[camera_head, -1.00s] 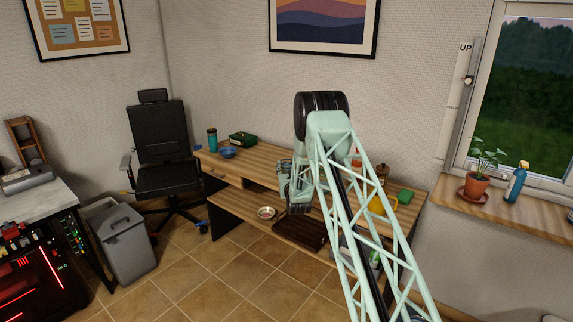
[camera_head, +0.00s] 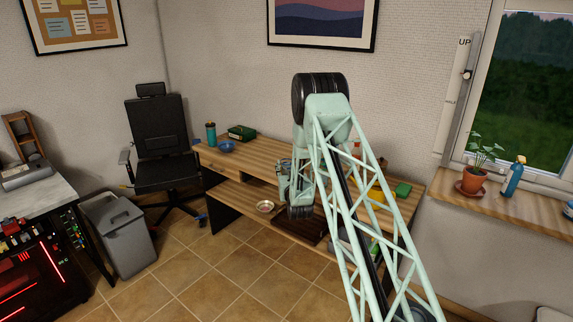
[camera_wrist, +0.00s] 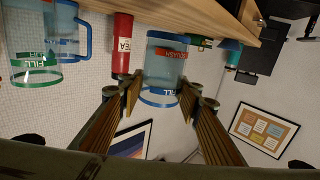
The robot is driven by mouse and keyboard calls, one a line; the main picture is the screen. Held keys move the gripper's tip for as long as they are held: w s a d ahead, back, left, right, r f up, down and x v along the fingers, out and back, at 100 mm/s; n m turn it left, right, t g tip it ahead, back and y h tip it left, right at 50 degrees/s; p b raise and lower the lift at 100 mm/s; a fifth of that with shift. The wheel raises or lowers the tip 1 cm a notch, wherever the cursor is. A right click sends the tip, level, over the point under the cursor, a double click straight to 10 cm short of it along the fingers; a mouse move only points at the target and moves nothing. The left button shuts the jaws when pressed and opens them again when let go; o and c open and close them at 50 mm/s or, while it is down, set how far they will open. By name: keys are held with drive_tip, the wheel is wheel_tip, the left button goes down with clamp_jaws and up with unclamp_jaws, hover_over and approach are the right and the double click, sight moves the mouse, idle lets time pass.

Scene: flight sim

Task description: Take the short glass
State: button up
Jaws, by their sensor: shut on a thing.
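In the wrist view, which shows the room upside down, my gripper (camera_wrist: 161,95) is shut on a clear glass (camera_wrist: 164,65) with a blue rim and a red mark. Its two fingers press on opposite sides near the rim. I cannot tell from its size alone whether it is the short one. Another clear glass (camera_wrist: 35,65) with a green FILL mark is at the left, beside a clear vessel with a blue handle (camera_wrist: 85,38). In the head view, the held glass is mostly hidden by my arm at the desk (camera_head: 262,155).
A red tea canister (camera_wrist: 122,42) is close beside the held glass in the wrist view. On the desk are a blue bowl (camera_head: 227,147), a green box (camera_head: 241,132) and a teal cup (camera_head: 211,132). A small bowl (camera_head: 265,206) sits on the lower shelf.

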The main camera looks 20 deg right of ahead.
drive_tip(key=shift+v, duration=1.1)
drive_tip(key=shift+s+a+r, duration=0.1)
drive_tip(key=shift+r, duration=0.05)
drive_tip(key=shift+a, duration=0.1)
idle(0.3)
